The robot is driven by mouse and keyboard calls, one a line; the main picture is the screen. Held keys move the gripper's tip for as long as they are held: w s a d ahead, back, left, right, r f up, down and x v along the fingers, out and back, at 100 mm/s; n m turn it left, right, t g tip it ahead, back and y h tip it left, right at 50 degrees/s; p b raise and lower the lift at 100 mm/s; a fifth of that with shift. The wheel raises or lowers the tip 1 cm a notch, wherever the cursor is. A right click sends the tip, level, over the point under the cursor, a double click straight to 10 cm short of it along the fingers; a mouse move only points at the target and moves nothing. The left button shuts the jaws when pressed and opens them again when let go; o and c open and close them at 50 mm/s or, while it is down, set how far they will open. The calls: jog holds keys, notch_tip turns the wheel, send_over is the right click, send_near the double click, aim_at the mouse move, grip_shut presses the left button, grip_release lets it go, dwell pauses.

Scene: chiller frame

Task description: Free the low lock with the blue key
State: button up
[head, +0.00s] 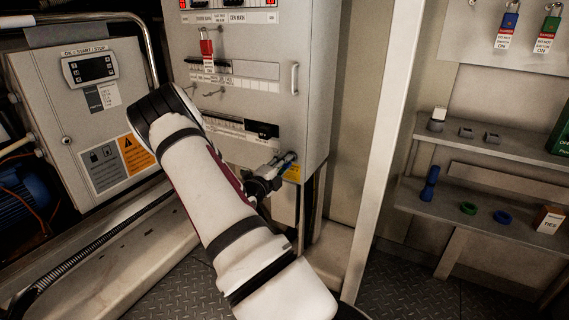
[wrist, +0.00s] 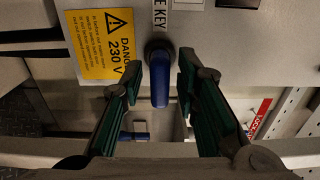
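The blue key (wrist: 160,88) shows in the wrist view as a blue handle on a dark round collar (wrist: 158,48) in the grey panel, below a white label that ends in "KEY" (wrist: 163,14). My gripper (wrist: 160,78) is open, with one green-padded finger on each side of the handle and a visible gap to each. In the head view my gripper (head: 273,174) is at the lower right of the grey cabinet (head: 318,90), beside a yellow label (head: 292,173). My arm and gripper partly hide this spot, and the lock's inner state cannot be seen.
A yellow 230 V danger label (wrist: 103,44) is left of the key. A red padlock (head: 206,48) with a tag hangs higher on the cabinet. A pale post (head: 382,150) stands to the right, before shelves (head: 490,215) with small parts. Blue (head: 509,22) and green (head: 551,25) padlocks hang above.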

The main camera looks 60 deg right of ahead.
jog(key=shift+c, duration=0.7)
jog(key=shift+r+n+p, duration=0.1)
jog(key=shift+n+p, duration=0.5)
jog(key=shift+p, duration=0.15)
